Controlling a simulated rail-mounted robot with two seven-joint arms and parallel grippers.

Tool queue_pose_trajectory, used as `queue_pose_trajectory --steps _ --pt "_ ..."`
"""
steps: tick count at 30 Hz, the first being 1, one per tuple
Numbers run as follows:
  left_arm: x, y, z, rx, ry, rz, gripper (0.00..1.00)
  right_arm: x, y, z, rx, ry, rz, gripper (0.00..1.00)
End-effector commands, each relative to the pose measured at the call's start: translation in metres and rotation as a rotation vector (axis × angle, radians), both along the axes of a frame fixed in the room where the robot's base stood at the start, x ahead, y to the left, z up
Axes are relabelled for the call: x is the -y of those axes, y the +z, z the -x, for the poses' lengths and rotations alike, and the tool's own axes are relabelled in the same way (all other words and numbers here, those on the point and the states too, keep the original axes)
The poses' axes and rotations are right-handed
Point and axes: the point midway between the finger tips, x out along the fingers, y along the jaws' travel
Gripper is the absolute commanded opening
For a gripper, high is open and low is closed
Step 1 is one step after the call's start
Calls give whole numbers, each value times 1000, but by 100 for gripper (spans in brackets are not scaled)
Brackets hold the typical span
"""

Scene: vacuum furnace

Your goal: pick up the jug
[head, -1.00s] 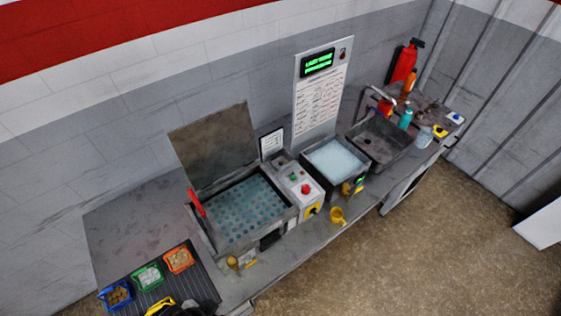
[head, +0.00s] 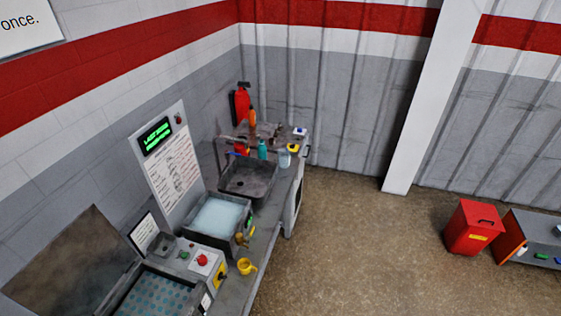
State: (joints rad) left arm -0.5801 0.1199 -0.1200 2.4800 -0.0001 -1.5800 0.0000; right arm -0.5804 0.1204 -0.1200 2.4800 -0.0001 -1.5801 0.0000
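A small yellow jug-like vessel (head: 246,267) with an open top stands at the front edge of the grey bench, in front of the water-filled basin. A pale translucent container (head: 284,159) stands farther back, beside the sink. It is too small to tell whether it is also a jug. Neither of my grippers shows in the head view, so nothing is seen near either vessel.
The bench holds an open-lidded tank (head: 150,297), a control box with a red button (head: 203,260), a water basin (head: 216,217) and a sink (head: 247,180). Bottles and a fire extinguisher (head: 242,103) stand behind. A red bin (head: 472,228) stands right; the floor between is clear.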

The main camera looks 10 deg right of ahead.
Motion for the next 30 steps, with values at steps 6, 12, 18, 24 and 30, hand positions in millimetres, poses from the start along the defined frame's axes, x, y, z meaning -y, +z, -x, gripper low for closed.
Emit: queue_pose_trajectory --steps 6,12,18,24,30 --pt "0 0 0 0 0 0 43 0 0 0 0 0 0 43" --pt "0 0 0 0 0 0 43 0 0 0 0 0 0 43" --pt "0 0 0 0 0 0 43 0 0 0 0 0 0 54" --pt "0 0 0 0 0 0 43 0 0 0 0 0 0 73" --pt "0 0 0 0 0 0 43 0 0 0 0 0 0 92"
